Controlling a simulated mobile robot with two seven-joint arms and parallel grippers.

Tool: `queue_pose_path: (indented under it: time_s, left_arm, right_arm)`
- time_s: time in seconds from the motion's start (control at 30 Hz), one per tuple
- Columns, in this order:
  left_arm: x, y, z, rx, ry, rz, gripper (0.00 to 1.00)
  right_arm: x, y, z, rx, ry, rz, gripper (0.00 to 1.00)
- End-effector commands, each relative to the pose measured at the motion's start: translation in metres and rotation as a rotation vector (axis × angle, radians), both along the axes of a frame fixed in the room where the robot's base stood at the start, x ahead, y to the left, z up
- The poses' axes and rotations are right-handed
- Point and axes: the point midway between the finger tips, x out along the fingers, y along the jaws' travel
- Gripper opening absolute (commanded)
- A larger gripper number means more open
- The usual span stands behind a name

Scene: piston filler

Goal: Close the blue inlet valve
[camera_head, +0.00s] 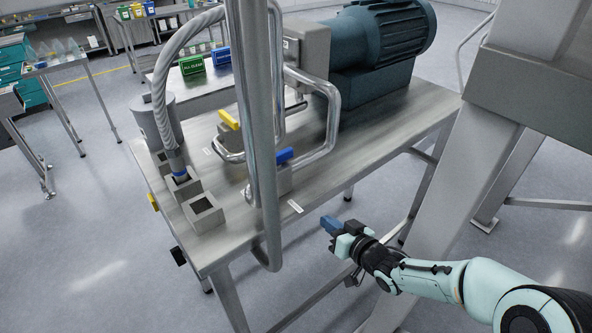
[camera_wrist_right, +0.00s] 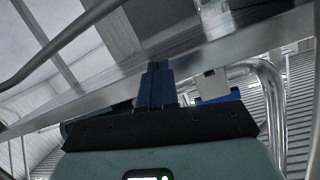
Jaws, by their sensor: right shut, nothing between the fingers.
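The blue inlet valve handle (camera_head: 284,156) sits on a grey block on the metal table, behind the vertical steel pipe in the head view. A blue piece, likely the same handle, shows in the right wrist view (camera_wrist_right: 219,98), right of the fingers and partly hidden by the table edge and the gripper body. My right gripper (camera_head: 327,222) is shut and empty, just off the table's front right edge, apart from the handle and to its lower right. Its blue fingers also show together in the right wrist view (camera_wrist_right: 157,86). My left gripper is not in view.
The steel table (camera_head: 339,171) carries a yellow handle (camera_head: 229,119), bent pipes (camera_head: 327,130), open square blocks (camera_head: 203,211) and a dark motor (camera_head: 385,40). A vertical pipe (camera_head: 262,150) stands left of the blue handle. A thick grey frame leg (camera_head: 455,165) rises at right.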

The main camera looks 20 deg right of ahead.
Motion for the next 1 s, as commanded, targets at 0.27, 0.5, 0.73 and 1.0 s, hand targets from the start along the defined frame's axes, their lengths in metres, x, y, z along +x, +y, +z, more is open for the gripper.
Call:
queue_pose_path:
  time_s: [0.27, 0.5, 0.73, 1.0]
  left_arm:
    - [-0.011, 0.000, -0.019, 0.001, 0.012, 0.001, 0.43]
    - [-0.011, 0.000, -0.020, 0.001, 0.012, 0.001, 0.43]
    - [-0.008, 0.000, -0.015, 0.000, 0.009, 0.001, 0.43]
    - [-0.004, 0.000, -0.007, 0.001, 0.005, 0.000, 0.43]
  right_arm:
    - [-0.026, 0.006, 0.120, -0.151, -0.296, 0.095, 0.00]
    - [-0.022, 0.013, 0.138, -0.176, -0.335, 0.115, 0.00]
    - [0.019, 0.028, 0.137, -0.170, -0.332, 0.115, 0.00]
    - [0.071, 0.047, 0.138, -0.172, -0.334, 0.116, 0.00]
